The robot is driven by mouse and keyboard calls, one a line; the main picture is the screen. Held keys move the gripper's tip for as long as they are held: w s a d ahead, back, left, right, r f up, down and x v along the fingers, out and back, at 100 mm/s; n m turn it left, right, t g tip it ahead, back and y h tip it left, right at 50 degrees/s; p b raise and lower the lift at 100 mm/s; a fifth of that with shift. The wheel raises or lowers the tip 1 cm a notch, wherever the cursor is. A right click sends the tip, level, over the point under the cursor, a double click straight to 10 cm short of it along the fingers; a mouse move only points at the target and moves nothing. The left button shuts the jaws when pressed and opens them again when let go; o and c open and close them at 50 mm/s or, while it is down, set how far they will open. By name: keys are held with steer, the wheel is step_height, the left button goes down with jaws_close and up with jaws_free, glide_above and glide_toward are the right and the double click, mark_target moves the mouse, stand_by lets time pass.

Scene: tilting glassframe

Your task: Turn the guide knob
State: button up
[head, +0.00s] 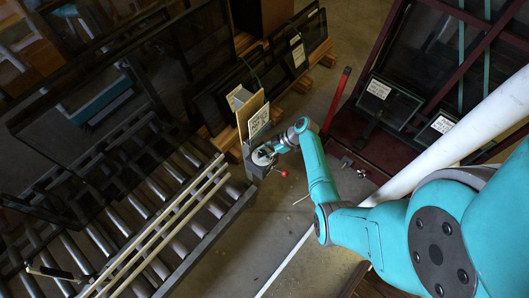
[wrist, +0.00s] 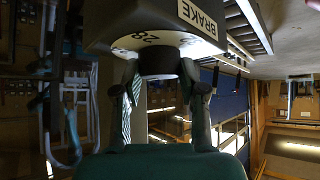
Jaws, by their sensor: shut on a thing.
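A dark round knob (wrist: 158,64) sits on a pale dial marked with a number that looks like 28, in the wrist view. The dial is on a dark box (wrist: 125,22) with a BRAKE label (wrist: 197,18); I see no label reading guide. My gripper (wrist: 160,80) has one finger on each side of the knob and is shut on it. In the head view my gripper (head: 272,152) is at the pale dial (head: 262,157) at the roller bed's corner. The knob itself is hidden there.
A red-tipped lever (head: 283,173) sticks out close to my gripper. The roller bed (head: 140,215) with pale rails fills the left. Dark framed panes (head: 235,90) lean behind. A red post (head: 337,100) stands farther right. Floor (head: 240,245) is clear in front.

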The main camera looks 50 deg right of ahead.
steer(key=shift+f, duration=0.1)
steer(key=o, duration=1.1)
steer(key=shift+o, duration=0.2)
steer(key=v, duration=1.2)
